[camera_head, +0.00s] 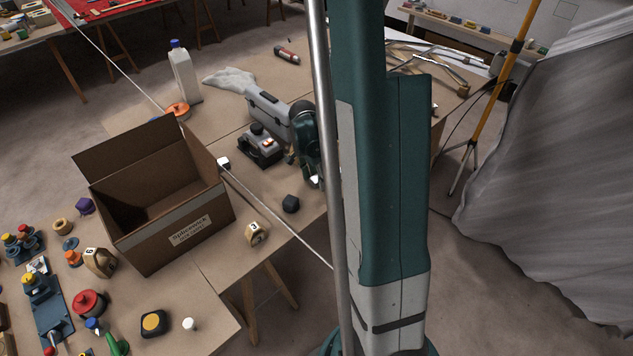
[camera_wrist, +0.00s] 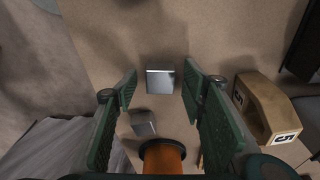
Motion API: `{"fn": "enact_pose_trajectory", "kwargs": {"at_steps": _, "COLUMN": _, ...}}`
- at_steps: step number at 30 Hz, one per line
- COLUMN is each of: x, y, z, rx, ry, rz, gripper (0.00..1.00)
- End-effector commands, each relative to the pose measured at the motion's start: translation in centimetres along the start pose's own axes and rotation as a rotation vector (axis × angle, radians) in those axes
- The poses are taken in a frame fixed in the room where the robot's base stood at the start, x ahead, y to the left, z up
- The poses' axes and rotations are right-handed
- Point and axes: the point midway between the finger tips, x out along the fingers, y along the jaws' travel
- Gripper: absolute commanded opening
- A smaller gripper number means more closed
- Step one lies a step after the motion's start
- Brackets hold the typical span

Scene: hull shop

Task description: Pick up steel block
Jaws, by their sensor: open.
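The steel block (camera_wrist: 160,79) is a small shiny grey cuboid on the brown tabletop. In the wrist view it lies ahead, between the tips of my gripper (camera_wrist: 160,92). The two green fingers are apart, with gaps to the block on both sides, and they hold nothing. In the head view my arm stands in front of this part of the table, and I cannot make out the steel block there for sure.
A duller grey block (camera_wrist: 143,123) and an orange cylinder (camera_wrist: 165,155) are nearer my palm. A wooden block marked 5 (camera_wrist: 262,104) stands right of the fingers. The head view shows an open cardboard box (camera_head: 175,226), a dark faceted piece (camera_head: 290,204) and a tool case (camera_head: 268,112).

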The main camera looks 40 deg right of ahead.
Motion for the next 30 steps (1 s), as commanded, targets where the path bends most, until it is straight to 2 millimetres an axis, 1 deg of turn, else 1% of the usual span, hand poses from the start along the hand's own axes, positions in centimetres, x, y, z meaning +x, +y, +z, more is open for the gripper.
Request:
{"fn": "enact_pose_trajectory", "kwargs": {"at_steps": 5, "x": 0.0, "y": 0.0, "z": 0.0, "rx": 0.0, "ry": 0.0, "rz": 0.0, "gripper": 0.41}}
{"fn": "enact_pose_trajectory", "kwargs": {"at_steps": 8, "x": 0.0, "y": 0.0, "z": 0.0, "rx": 0.0, "ry": 0.0, "rz": 0.0, "gripper": 0.31}}
{"fn": "enact_pose_trajectory", "kwargs": {"at_steps": 13, "x": 0.0, "y": 0.0, "z": 0.0, "rx": 0.0, "ry": 0.0, "rz": 0.0, "gripper": 0.09}}
{"fn": "enact_pose_trajectory", "kwargs": {"at_steps": 14, "x": 0.0, "y": 0.0, "z": 0.0, "rx": 0.0, "ry": 0.0, "rz": 0.0, "gripper": 0.06}}
{"fn": "enact_pose_trajectory", "kwargs": {"at_steps": 23, "x": -0.1, "y": 0.0, "z": 0.0, "rx": 0.0, "ry": 0.0, "rz": 0.0, "gripper": 0.06}}
{"fn": "enact_pose_trajectory", "kwargs": {"at_steps": 30, "x": -1.2, "y": 0.0, "z": -0.2, "rx": 0.0, "ry": 0.0, "rz": 0.0, "gripper": 0.06}}
